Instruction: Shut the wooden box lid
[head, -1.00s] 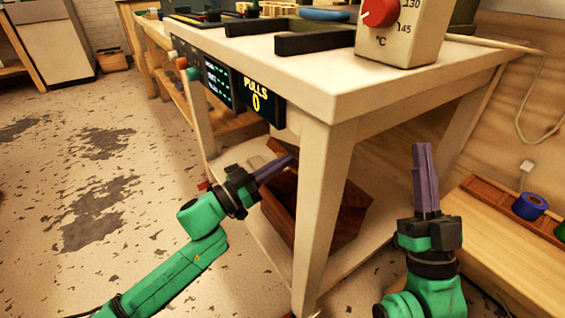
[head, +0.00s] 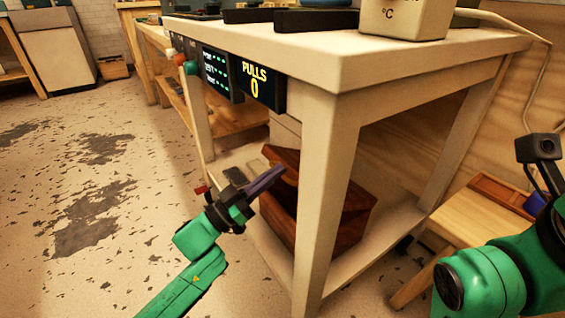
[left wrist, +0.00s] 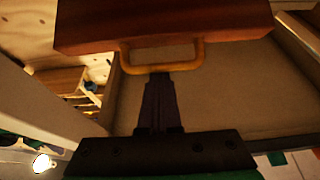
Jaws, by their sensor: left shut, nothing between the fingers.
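The reddish-brown wooden box (head: 345,228) sits on the low shelf under the white table, partly hidden by the table's front leg. It looks open at the top, with a dark inside; how far its lid stands open I cannot tell. My left gripper (head: 280,172) is shut and empty at the box's left side. In the left wrist view, the closed fingertips (left wrist: 157,80) point at a yellowish handle (left wrist: 163,68) on a brown wooden panel (left wrist: 165,25). Whether they touch the handle is unclear. My right arm is at the right edge, its fingers out of sight.
The white table (head: 330,75) stands over the box, its front leg (head: 322,200) close to my left gripper. A display reading PULLS 0 (head: 263,88) hangs on its side. A wooden bench (head: 470,225) stands at right. Open floor (head: 90,260) lies at left.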

